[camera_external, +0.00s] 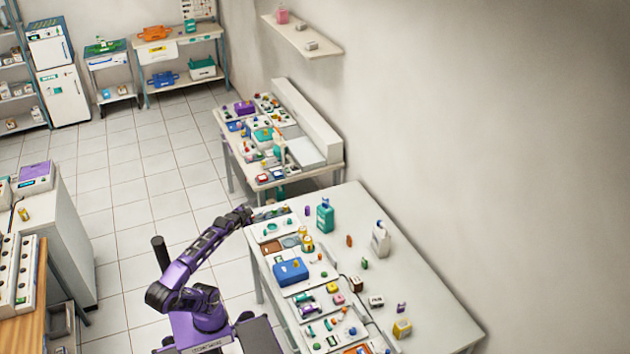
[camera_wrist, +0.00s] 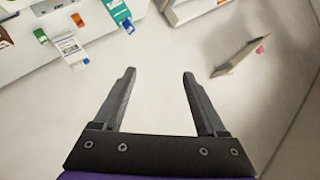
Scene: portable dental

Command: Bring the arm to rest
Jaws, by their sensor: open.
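My gripper (camera_wrist: 158,72) is open, with two dark fingers set wide apart and nothing between them in the wrist view. In the external view my purple arm reaches up and to the right, and my gripper (camera_external: 246,211) is small at the far left corner of the white table (camera_external: 430,285). At that size its fingers are hard to make out there. The wrist view looks past the fingers at a pale wall and the table, which appears tilted.
The table carries a blue box (camera_external: 291,271), a green bottle (camera_external: 325,215), a white bottle (camera_external: 380,238) and several small items. A second cluttered table (camera_external: 319,155) stands just beyond my gripper. A wall shelf (camera_external: 302,37) hangs above. Open tiled floor lies left of my arm.

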